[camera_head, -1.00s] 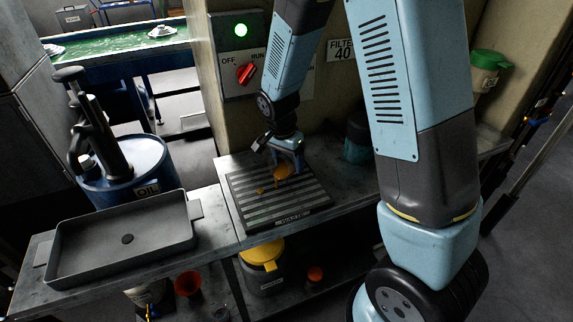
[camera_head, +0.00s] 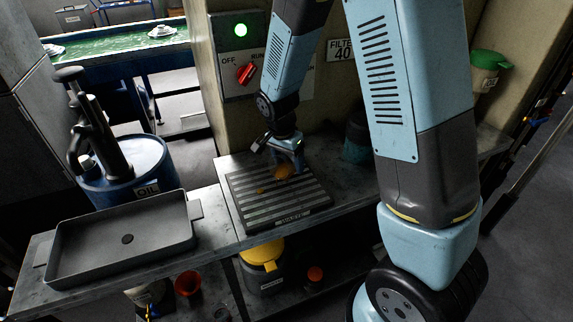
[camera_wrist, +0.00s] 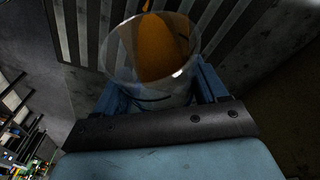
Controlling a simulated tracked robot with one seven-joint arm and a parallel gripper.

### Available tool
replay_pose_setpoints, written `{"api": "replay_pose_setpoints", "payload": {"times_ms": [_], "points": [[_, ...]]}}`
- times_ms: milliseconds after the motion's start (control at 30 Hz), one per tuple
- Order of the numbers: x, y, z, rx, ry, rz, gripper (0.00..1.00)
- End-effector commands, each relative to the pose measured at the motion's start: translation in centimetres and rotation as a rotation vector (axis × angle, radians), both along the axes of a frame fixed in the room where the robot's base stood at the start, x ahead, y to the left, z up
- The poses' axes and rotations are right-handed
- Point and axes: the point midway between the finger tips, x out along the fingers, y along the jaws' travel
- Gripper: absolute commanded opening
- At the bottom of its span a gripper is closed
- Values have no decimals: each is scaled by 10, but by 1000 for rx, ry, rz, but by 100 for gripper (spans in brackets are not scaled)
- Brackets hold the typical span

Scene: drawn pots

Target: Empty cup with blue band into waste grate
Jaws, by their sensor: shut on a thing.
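My gripper (camera_head: 290,152) is shut on a clear cup (camera_wrist: 138,88) and holds it above the waste grate (camera_head: 307,206). In the wrist view the cup's round open rim faces the striped grate, so the cup is tipped well over. A thin dark curved line crosses the cup's side; I cannot make out a blue colour on it. Orange-brown liquid (camera_head: 284,172) shows at the cup in the head view and through the cup in the wrist view (camera_wrist: 150,45). I cannot tell how much is inside the cup.
The grate lies on a grey bench, with a dark shallow tray (camera_head: 120,241) at left. A blue oil drum with a pump (camera_head: 143,165) stands behind the tray. A wall panel with a red switch (camera_head: 245,73) is behind the grate. A yellow-lidded container (camera_head: 262,255) stands below.

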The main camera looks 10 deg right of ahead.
Motion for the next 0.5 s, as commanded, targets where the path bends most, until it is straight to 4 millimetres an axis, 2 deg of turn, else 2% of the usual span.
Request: {"api": "replay_pose_setpoints", "payload": {"times_ms": [500], "points": [[-1, 2, 2, -26, -28, 5, 34]]}}
